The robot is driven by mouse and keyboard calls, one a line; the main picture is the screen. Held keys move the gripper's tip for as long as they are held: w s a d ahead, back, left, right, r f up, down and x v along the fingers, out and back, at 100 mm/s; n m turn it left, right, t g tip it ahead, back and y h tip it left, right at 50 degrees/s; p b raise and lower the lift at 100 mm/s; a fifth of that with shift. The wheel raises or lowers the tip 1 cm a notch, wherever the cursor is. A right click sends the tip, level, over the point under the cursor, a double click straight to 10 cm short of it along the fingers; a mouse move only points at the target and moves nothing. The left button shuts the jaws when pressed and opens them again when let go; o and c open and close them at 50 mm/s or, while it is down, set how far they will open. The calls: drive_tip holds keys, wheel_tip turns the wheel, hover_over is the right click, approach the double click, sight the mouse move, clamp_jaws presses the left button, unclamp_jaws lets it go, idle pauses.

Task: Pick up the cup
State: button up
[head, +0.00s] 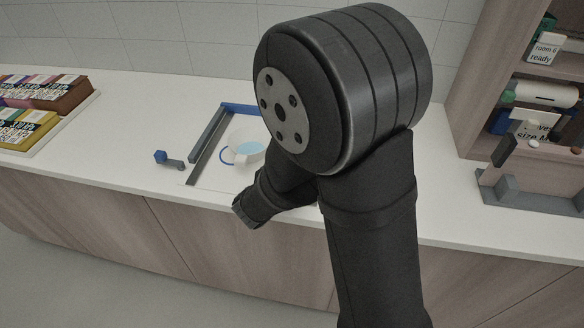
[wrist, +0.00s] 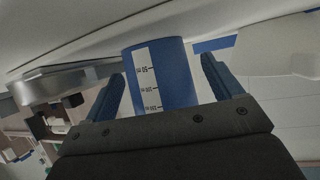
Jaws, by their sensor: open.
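The cup (head: 247,148) stands on the white counter inside a low tray frame, left of my arm in the head view. In the wrist view a blue cylinder with a white measuring strip, which looks like the cup (wrist: 176,72), lies between the two fingers of my gripper (wrist: 162,68). My gripper is open, with gaps showing on both sides of the cylinder. In the head view my arm hides the fingers and part of the tray.
The tray frame (head: 209,132) has grey and blue edges. A small blue-ended grey piece (head: 168,159) lies to its left. A tray of colourful boxes (head: 40,105) stands at the far left. A wooden shelf with supplies (head: 535,95) and a grey holder (head: 530,192) are at right.

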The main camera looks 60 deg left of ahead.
drive_tip(key=shift+w+a+f, duration=0.1)
drive_tip(key=shift+w+f, duration=0.05)
drive_tip(key=shift+w, duration=0.05)
drive_tip(key=c, duration=1.8)
drive_tip(key=shift+r, duration=0.55)
wheel_tip(320, 180, up, 4)
drive_tip(key=shift+w+f, duration=0.15)
drive_tip(key=shift+f, duration=0.05)
drive_tip(key=w+d+r, duration=0.2)
drive_tip(key=d, duration=0.1)
drive_tip(key=w+d+r, duration=0.2)
drive_tip(key=w+d, duration=0.1)
drive_tip(key=w+d+r, duration=0.2)
drive_tip(key=d, duration=0.1)
drive_tip(key=shift+w+r, duration=0.15)
drive_tip(key=shift+r, duration=0.05)
drive_tip(key=shift+a, duration=0.1)
